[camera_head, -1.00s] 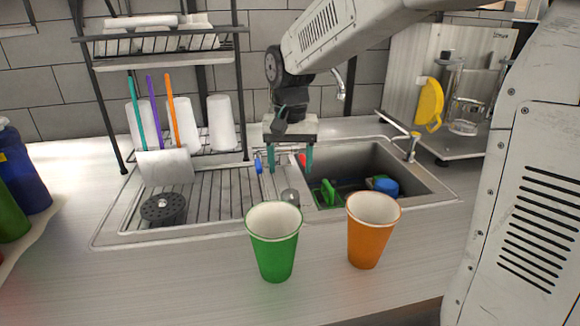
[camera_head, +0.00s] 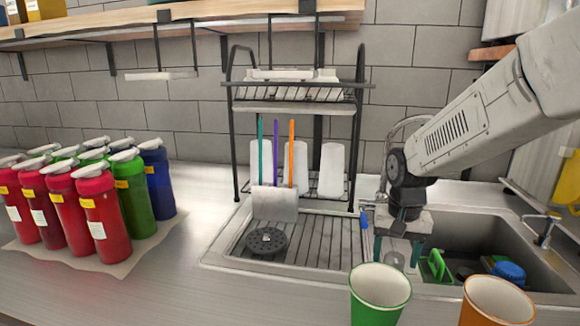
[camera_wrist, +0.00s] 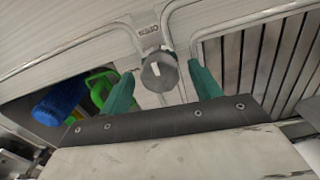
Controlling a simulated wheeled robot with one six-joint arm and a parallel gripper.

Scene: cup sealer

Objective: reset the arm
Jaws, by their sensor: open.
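My gripper (camera_head: 398,247) hangs over the sink unit, near the divider between the ribbed drainboard and the basin. Its two teal fingers point down and stand apart, with nothing held. In the wrist view the open fingers (camera_wrist: 163,88) show on either side of a small grey knob-like piece (camera_wrist: 159,72), which lies beyond them; I cannot tell its exact distance. My arm reaches in from the right in the head view.
A green cup (camera_head: 379,294) and an orange cup (camera_head: 496,302) stand on the counter in front of the gripper. A black dish rack (camera_head: 298,95) stands behind the drainboard (camera_head: 290,252). Several bottles (camera_head: 98,205) stand at left. The basin (camera_head: 470,235) holds green and blue items.

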